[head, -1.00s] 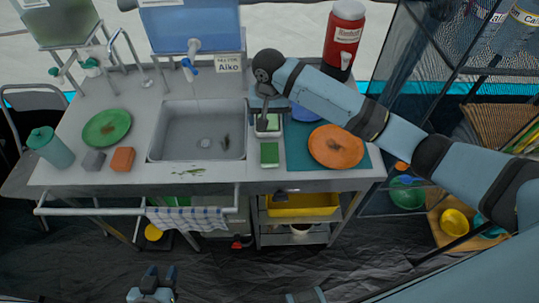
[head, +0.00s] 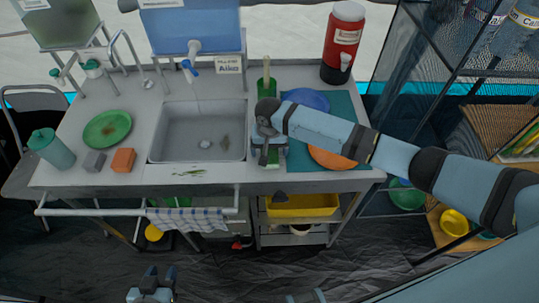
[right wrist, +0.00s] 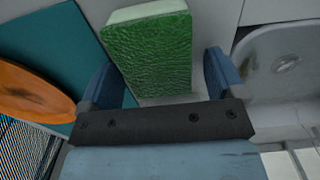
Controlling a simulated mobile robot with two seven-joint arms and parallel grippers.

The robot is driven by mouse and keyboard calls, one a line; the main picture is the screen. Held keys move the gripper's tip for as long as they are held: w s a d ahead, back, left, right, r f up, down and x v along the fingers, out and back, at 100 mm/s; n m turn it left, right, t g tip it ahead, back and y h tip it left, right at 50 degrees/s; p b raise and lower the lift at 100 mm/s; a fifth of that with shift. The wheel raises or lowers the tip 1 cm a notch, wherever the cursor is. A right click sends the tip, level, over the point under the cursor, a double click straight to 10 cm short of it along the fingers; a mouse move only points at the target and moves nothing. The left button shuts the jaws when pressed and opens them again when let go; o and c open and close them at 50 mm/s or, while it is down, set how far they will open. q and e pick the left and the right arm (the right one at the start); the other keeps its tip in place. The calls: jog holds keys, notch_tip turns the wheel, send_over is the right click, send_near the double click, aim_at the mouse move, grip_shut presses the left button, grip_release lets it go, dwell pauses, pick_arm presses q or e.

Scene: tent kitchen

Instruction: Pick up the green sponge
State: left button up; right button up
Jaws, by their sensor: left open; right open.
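The green sponge (right wrist: 148,52) lies on the counter just right of the sink, with a pale layer along its far edge in the right wrist view. In the head view it is mostly hidden under my right gripper (head: 268,153), with a bit of green showing. In the right wrist view my right gripper (right wrist: 160,72) is open, with one finger on each side of the sponge's near end. I cannot tell whether the fingers touch it. My left gripper (head: 150,285) is open and empty, low in front of the counter.
The sink (head: 198,130) is left of my right gripper. An orange plate (head: 333,158) on a teal mat (head: 352,108) and a blue plate (head: 308,100) are to its right. A green upright item (head: 265,82) stands behind. An orange sponge (head: 123,160) and grey block (head: 94,161) lie left.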

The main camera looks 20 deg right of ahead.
jog(key=c, duration=1.1)
jog(key=shift+o, duration=0.2)
notch_tip(320, 180, up, 20)
